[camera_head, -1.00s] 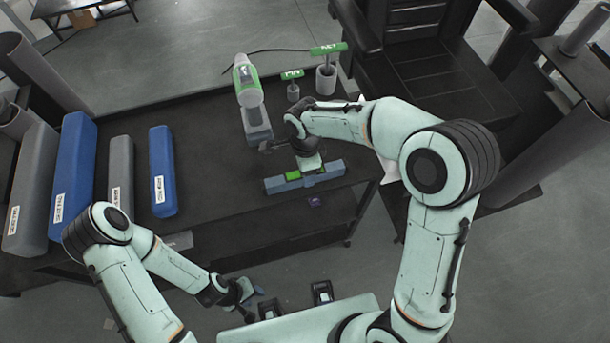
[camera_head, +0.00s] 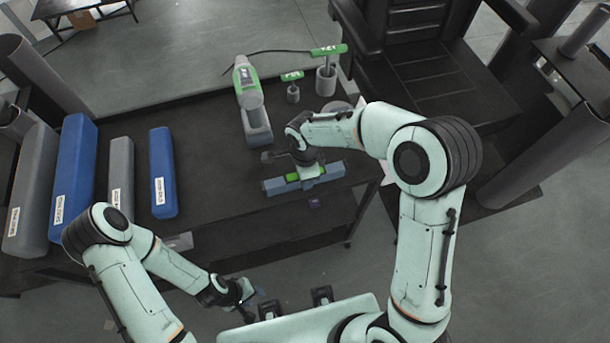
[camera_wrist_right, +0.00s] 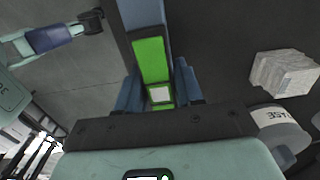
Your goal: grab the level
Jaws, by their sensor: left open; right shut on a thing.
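The level (camera_head: 276,186) is a blue-grey bar with a green middle. It is at the front edge of the dark bench top in the head view. My right gripper (camera_head: 308,172) is over its middle and shut on it. In the right wrist view the level (camera_wrist_right: 151,58) runs up from between the fingers (camera_wrist_right: 160,92), its green part between them. Whether it touches the bench is hard to tell. My left gripper (camera_head: 247,291) is open and empty, low in front of the bench, near my base.
A green and grey power tool (camera_head: 248,85) stands behind the level, with two green-handled tools in grey holders (camera_head: 326,80) to its right. Long blue and grey cases (camera_head: 162,172) lie at left. A black chair (camera_head: 440,70) is at back right. The bench between cases and level is clear.

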